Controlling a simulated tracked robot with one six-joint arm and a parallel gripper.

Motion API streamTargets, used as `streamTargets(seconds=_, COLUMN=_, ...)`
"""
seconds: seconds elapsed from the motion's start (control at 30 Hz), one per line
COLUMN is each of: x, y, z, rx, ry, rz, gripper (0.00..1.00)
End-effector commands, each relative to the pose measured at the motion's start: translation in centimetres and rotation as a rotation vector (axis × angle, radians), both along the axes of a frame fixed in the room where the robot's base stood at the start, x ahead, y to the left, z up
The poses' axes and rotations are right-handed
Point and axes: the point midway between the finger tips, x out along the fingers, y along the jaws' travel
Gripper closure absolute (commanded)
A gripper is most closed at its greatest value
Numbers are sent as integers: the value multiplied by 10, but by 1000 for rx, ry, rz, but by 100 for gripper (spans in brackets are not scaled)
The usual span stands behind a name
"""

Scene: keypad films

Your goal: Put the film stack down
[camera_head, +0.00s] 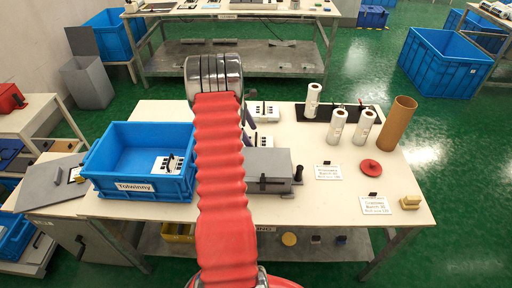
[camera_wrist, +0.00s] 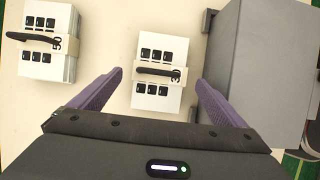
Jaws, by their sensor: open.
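A white film stack (camera_wrist: 158,97) with black key prints and a paper band marked 30 lies on the table. A black strap crosses its band. My gripper (camera_wrist: 159,78) is open, with its purple fingers on either side of this stack's near part and a gap showing on both sides. A second stack (camera_wrist: 34,68), its band marked 50, lies to the left in the wrist view. In the head view my red-sleeved arm hides most of the gripper; two stacks show right of it, one farther back (camera_head: 270,108) and one nearer (camera_head: 265,143).
A blue crate (camera_head: 140,186) labelled Tolwinny holds another keypad stack (camera_head: 167,165). A grey box-shaped device (camera_head: 268,163) stands close right of the gripper; it also shows in the wrist view (camera_wrist: 262,70). White rolls (camera_head: 337,127), a brown tube (camera_head: 390,122) and a red disc (camera_head: 371,168) stand at right.

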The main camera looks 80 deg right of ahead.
Motion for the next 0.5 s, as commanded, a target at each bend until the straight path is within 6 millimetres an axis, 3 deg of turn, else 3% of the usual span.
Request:
streamTargets(seconds=0.33, x=-1, y=0, z=-2, rx=0, ry=0, rz=0, gripper=5)
streamTargets(seconds=0.5, x=-7, y=-1, z=-17, rx=1, ry=1, rz=1, gripper=5)
